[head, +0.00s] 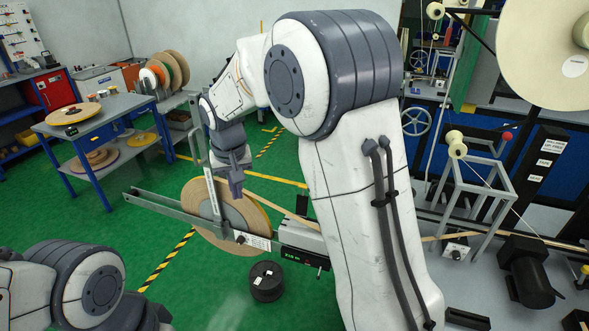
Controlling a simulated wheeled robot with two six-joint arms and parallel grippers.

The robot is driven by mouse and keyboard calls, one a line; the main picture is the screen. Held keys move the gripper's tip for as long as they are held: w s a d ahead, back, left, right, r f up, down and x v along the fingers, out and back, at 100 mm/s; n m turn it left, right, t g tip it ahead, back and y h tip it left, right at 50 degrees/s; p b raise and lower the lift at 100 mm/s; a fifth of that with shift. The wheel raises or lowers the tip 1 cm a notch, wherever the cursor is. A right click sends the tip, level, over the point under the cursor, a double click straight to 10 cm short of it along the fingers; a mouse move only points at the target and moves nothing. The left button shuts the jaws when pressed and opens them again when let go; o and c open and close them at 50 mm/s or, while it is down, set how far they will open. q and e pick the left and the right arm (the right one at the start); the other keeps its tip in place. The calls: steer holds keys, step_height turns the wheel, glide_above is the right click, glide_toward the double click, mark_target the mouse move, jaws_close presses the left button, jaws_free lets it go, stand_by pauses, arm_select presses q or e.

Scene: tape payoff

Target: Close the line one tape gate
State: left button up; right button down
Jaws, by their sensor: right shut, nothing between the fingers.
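My right gripper (236,188) is shut and empty, pointing down in front of the upper part of a large tan tape roll (238,212). A long grey metal bar (160,204) runs slantwise across the roll to a white label plate (257,242). A narrow grey upright bar (212,190) stands just left of the gripper. I cannot tell which bar is the line one tape gate, or whether the gripper touches either. My left arm shows at the lower left; its gripper is out of view.
A dark round weight (266,281) sits below the roll. A blue-framed table (110,104) with reels stands at the left. A frame with guide rollers (457,146) and a black motor (527,275) stand at the right.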

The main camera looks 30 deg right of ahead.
steer(key=w+d+f+m+h+p, duration=0.15)
steer(key=w+d+m, duration=0.35)
steer(key=d, duration=0.8)
steer(key=w+d+f+m+h, duration=0.1)
steer(key=w+d+f+m, duration=0.15)
steer(key=w+d, duration=0.75)
steer(key=p, duration=0.7)
glide_above(302, 201)
steer(key=w+d, duration=0.2)
step_height(302, 201, down, 9)
steer(key=shift+s, duration=0.15)
steer(key=shift+f, duration=0.1)
